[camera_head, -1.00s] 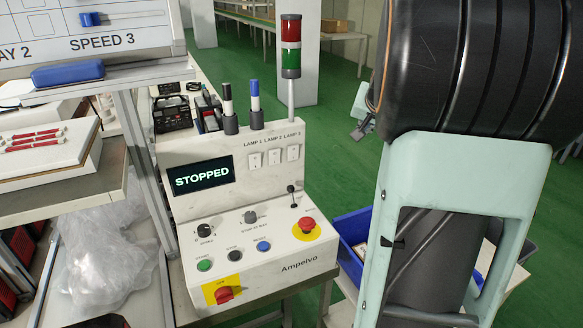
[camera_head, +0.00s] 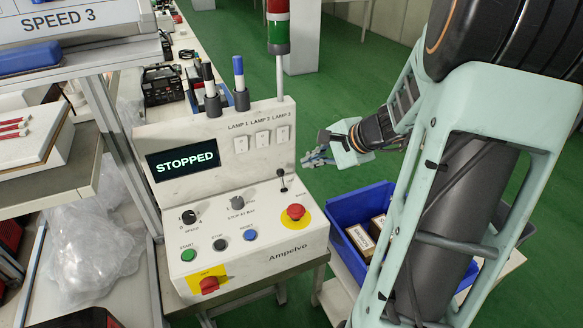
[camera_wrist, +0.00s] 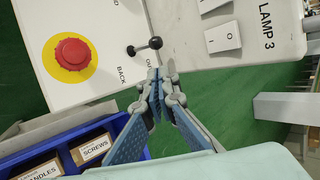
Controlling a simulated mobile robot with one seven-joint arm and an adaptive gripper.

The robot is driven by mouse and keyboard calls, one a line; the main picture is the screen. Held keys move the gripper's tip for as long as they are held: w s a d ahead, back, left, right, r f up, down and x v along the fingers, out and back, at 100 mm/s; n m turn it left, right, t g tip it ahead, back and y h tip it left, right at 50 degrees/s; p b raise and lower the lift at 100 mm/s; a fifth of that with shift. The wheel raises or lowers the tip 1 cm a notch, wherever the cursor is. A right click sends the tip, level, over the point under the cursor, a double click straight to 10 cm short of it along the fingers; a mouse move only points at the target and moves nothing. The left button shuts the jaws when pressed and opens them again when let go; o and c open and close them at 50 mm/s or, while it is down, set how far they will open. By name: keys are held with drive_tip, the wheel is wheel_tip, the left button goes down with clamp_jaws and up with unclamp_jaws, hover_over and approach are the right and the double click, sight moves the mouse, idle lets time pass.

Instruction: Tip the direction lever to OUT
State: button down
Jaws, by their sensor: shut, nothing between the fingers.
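The direction lever (camera_head: 282,178) is a small black lever with a round knob, on the right of the console's sloping top. In the wrist view the lever (camera_wrist: 145,47) shows close up, with the labels BACK and OUT printed beside it. I cannot tell clearly which way it is tipped. My gripper (camera_head: 312,158) is shut and empty, to the right of the console and apart from the lever. In the wrist view my gripper's fingertips (camera_wrist: 160,84) lie below the lever, near the OUT label.
A red emergency button (camera_head: 296,212) on a yellow disc sits near the lever. The lamp switches (camera_head: 262,140) are on the upright panel behind it. The display (camera_head: 183,160) reads STOPPED. A blue bin (camera_head: 350,206) with boxes stands right of the console. Green floor lies beyond.

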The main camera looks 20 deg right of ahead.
sight(282, 179)
drive_tip(key=x, duration=1)
drive_tip(key=shift+d+f+t+b, duration=0.1)
drive_tip(key=shift+f+t+b, duration=0.15)
drive_tip(key=shift+b, duration=1.1)
drive_tip(key=shift+s+r, duration=0.15)
drive_tip(key=shift+r, duration=0.1)
drive_tip(key=shift+b, duration=0.45)
